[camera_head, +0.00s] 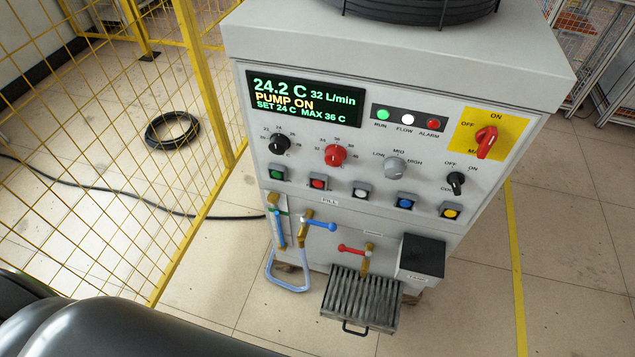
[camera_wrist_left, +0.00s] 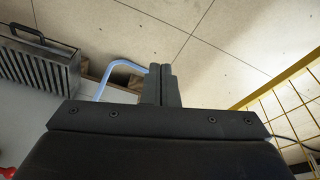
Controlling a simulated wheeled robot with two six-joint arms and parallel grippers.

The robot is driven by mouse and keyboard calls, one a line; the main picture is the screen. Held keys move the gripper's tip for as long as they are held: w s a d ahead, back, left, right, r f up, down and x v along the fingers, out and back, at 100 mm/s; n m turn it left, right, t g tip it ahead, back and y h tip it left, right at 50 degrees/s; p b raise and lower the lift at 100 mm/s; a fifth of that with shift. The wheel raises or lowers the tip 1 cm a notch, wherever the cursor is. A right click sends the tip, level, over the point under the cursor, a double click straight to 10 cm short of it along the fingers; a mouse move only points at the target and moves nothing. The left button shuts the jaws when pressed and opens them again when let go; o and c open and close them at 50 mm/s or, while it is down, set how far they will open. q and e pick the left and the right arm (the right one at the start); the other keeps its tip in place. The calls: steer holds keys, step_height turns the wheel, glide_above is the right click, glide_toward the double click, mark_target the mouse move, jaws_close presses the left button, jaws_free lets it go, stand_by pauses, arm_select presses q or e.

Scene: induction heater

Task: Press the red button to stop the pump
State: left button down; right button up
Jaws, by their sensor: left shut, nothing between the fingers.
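The red button (camera_head: 319,183) sits in the row of square push buttons on the front of the grey machine (camera_head: 300,210), between the green button (camera_head: 277,175) and the white button (camera_head: 361,191). The display (camera_head: 305,97) reads "PUMP ON", 24.2 C and 32 L/min. My left gripper (camera_wrist_left: 161,72) shows only in the left wrist view, with its fingers together and nothing between them. The grille tray and blue hose lie beyond it there; the red button is not in that view. My right gripper is in neither view.
A red-handled valve (camera_head: 352,249), a blue-handled valve (camera_head: 318,224) and the grille tray (camera_head: 362,297) stick out below the buttons. A blue hose (camera_head: 287,284) loops at lower left. A yellow mesh fence (camera_head: 130,150) stands left of the machine. A black cable coil (camera_head: 172,130) lies behind it.

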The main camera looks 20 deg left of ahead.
mark_target(318, 182)
arm_select(q)
steer(key=w+d+r+n+t+h+p, duration=0.1)
steer(key=w+d+r+n+t+h, duration=0.15)
steer(key=w+r, duration=0.65)
steer(key=w+d+r+n+t+h+p, duration=0.15)
steer(key=w+d+r+n, duration=0.25)
steer(key=w+r, duration=0.5)
steer(key=w+d+r+n+t+h, duration=0.1)
steer(key=w+d+r, duration=0.2)
steer(key=w+r, duration=0.2)
steer(key=w+d+r+n+t+h, duration=0.1)
steer(key=w+d+r, duration=0.2)
steer(key=r, duration=0.8)
steer(key=shift+w+t+h, duration=0.4)
steer(key=shift+w, duration=0.85)
steer(key=shift+w, duration=0.15)
steer(key=w+b, duration=0.3)
steer(key=w, duration=0.5)
steer(key=shift+w, duration=0.3)
